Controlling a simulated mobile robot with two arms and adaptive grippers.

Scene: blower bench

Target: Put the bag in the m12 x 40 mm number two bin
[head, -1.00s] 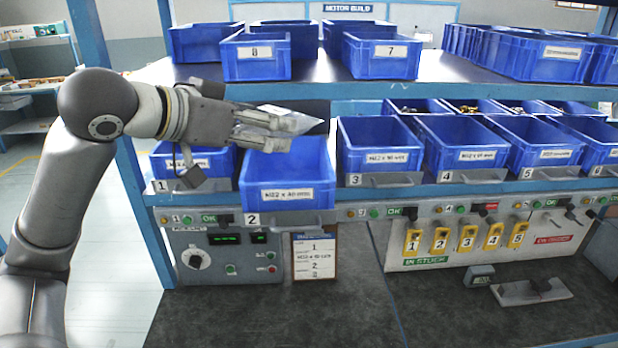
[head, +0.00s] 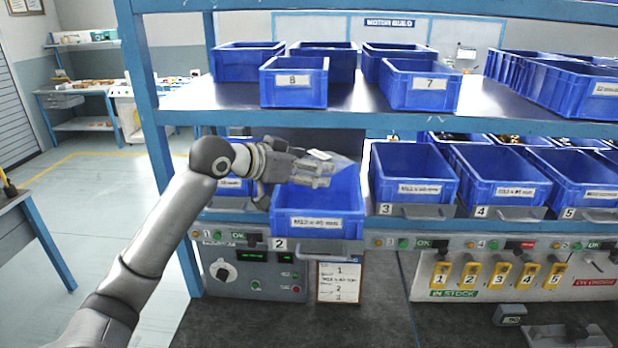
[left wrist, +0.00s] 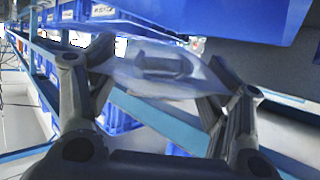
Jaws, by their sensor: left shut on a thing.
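My left gripper (head: 312,172) is shut on a clear plastic bag (head: 333,160) with a pale label. It holds the bag over the open top of the blue number two bin (head: 317,226), whose label reads M12 x 40 mm. In the left wrist view the bag (left wrist: 165,68) is stretched between the two fingers, with a dark part inside it. The bin's inside is partly hidden behind the gripper. My right gripper is not in view.
Bin three (head: 410,188) stands just right of bin two, and bin one (head: 235,186) is partly behind my arm. The upper shelf (head: 220,104) with bins eight (head: 293,82) and seven (head: 420,85) is above and behind. A control panel (head: 250,272) is below.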

